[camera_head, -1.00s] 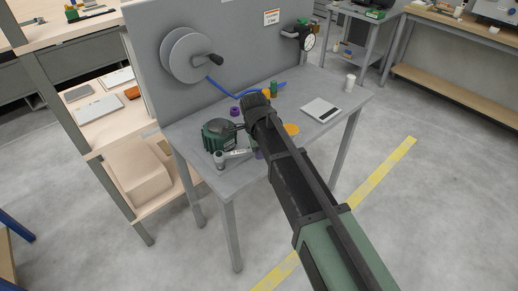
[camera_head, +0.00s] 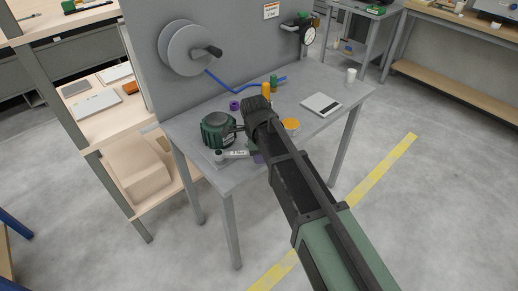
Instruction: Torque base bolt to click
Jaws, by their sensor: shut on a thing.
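A dark green ribbed motor (camera_head: 218,130) stands on the grey bench at its left front. A silver torque wrench (camera_head: 234,154) with a small label lies across the motor's front foot, its round head at the left by the base. The wrench's right end runs in under my wrist, where my gripper (camera_head: 253,147) is shut on it. My fingers are mostly hidden by my dark arm. The bolt under the wrench head is hidden, so I cannot tell how it is seated.
The grey bench (camera_head: 330,125) carries a purple ring (camera_head: 235,105), an orange dish (camera_head: 291,125), a white scale (camera_head: 321,104) and a white cup (camera_head: 351,75). A hose reel (camera_head: 187,48) and a gauge (camera_head: 308,34) are on the back panel. A wooden shelf (camera_head: 110,130) stands at left.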

